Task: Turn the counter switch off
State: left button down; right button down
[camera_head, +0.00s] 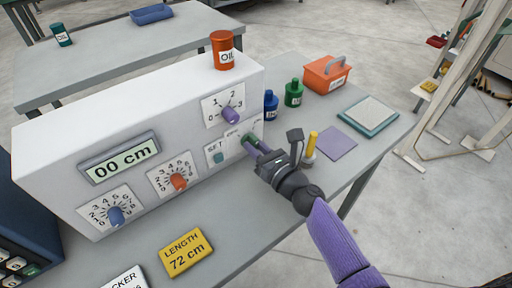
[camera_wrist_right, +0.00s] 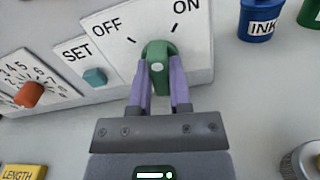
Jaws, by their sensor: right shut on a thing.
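The counter switch is a green knob (camera_wrist_right: 158,55) on a white plate marked OFF at the upper left and ON at the upper right in the right wrist view. In the head view the knob (camera_head: 246,138) is at the right end of the white machine's front. My right gripper (camera_wrist_right: 160,85) has its two purple fingers shut on the sides of the knob; it also shows in the head view (camera_head: 253,144). The fingers hide part of the knob, and I cannot tell surely which mark it points to. My left gripper is not in view.
The white machine (camera_head: 60,150) has a teal SET button (camera_wrist_right: 95,77), an orange dial (camera_head: 179,181), a blue dial (camera_head: 116,215), a purple dial (camera_head: 231,115) and a display reading 00 cm (camera_head: 120,158).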

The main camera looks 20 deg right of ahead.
jog(key=n+b, duration=0.1)
jog(key=n, duration=0.3)
jog(key=shift+f, duration=0.1)
jog(key=n+b, duration=0.1)
jog(key=n, duration=0.3)
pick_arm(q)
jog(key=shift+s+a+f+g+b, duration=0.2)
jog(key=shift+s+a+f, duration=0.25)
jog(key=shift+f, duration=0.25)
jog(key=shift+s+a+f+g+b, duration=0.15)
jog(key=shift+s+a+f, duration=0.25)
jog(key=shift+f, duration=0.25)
pick_arm(e)
jog(key=shift+n, duration=0.8)
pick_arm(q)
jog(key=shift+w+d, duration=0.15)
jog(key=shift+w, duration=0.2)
pick_arm(e)
jog(key=c, duration=0.6)
grip_release()
jog(key=shift+o, duration=0.2)
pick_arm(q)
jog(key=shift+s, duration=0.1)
